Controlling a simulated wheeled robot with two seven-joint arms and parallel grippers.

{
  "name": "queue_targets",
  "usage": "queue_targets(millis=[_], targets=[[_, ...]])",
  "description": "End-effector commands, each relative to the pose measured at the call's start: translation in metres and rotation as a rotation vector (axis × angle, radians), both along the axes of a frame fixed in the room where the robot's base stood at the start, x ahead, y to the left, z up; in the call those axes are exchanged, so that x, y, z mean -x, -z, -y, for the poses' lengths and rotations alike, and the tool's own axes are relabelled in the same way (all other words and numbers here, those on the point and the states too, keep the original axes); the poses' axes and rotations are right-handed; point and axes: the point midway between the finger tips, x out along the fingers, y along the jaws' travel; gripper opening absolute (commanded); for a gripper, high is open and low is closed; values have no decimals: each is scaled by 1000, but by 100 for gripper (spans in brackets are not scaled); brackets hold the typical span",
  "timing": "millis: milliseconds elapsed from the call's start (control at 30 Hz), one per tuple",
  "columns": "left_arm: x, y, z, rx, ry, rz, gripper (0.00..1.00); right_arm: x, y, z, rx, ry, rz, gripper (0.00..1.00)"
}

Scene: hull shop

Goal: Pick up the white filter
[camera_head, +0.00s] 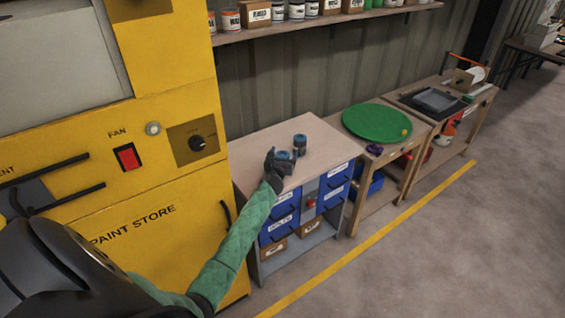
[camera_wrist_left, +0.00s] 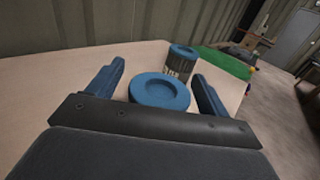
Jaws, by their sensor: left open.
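Two short cylinders with blue caps, which look like filters, stand on the wooden bench top. The nearer one (camera_head: 285,155) is partly hidden by my left gripper (camera_head: 273,161) in the head view. In the left wrist view, the nearer filter (camera_wrist_left: 160,91) lies between the two blue fingers of my open left gripper (camera_wrist_left: 159,72). Its side is mostly hidden. The farther filter (camera_head: 300,141) stands just beyond, and in the left wrist view (camera_wrist_left: 181,61) it shows a pleated greyish body. Neither cap looks white. My right gripper is not in view.
The bench top (camera_head: 265,145) is otherwise bare, with blue drawers (camera_head: 282,218) below. A yellow paint store cabinet (camera_head: 155,215) stands left. A green round board (camera_head: 376,123) lies on the bench to the right. A shelf (camera_head: 340,19) with tins and boxes runs along the wall.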

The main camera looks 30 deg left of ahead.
Motion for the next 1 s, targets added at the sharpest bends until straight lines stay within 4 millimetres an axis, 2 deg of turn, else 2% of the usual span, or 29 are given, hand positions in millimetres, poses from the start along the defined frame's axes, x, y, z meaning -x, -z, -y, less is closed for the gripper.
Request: queue_targets(millis=[267,533,833,1000], targets=[[-2,0,-1,0,0,0,79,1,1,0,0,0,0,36],[-2,0,-1,-1,0,0,28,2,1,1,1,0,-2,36],[-2,-1,-1,-1,0,1,28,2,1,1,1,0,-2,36],[-2,-10,-3,-5,0,1,28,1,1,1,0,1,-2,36]])
